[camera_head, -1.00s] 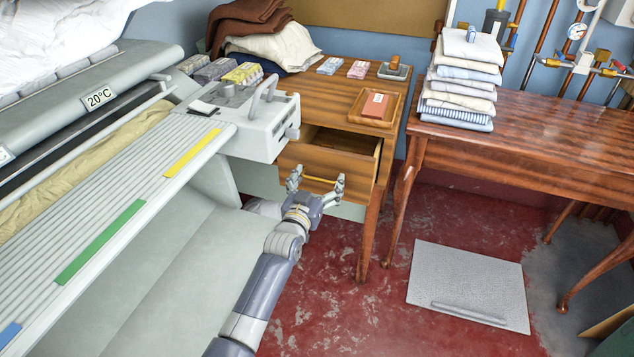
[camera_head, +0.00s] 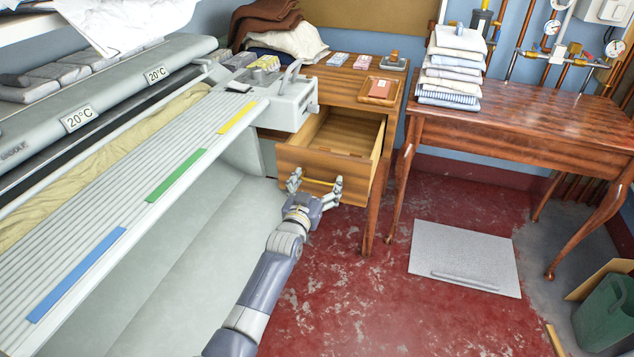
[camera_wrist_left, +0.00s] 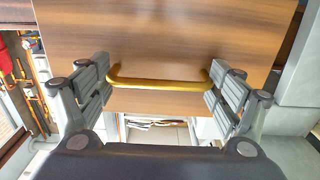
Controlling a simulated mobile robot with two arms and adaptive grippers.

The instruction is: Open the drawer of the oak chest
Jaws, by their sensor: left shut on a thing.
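The oak chest (camera_head: 338,88) stands past the end of the ironer in the head view. Its drawer (camera_head: 325,166) is pulled well out, and the bare inside shows. My left gripper (camera_head: 317,181) is shut on the brass bar handle (camera_head: 319,184) on the drawer front. In the left wrist view, the handle (camera_wrist_left: 158,83) runs across between the two fingers of the left gripper (camera_wrist_left: 158,92), against the wooden drawer front (camera_wrist_left: 160,40). My right gripper is not in view.
The ironer (camera_head: 150,165) fills the left side, its control box (camera_head: 288,103) close to the drawer. A wooden table (camera_head: 520,120) with folded linen (camera_head: 452,65) stands at right. A grey mat (camera_head: 465,255) lies on the red floor, which is otherwise mostly clear before the chest.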

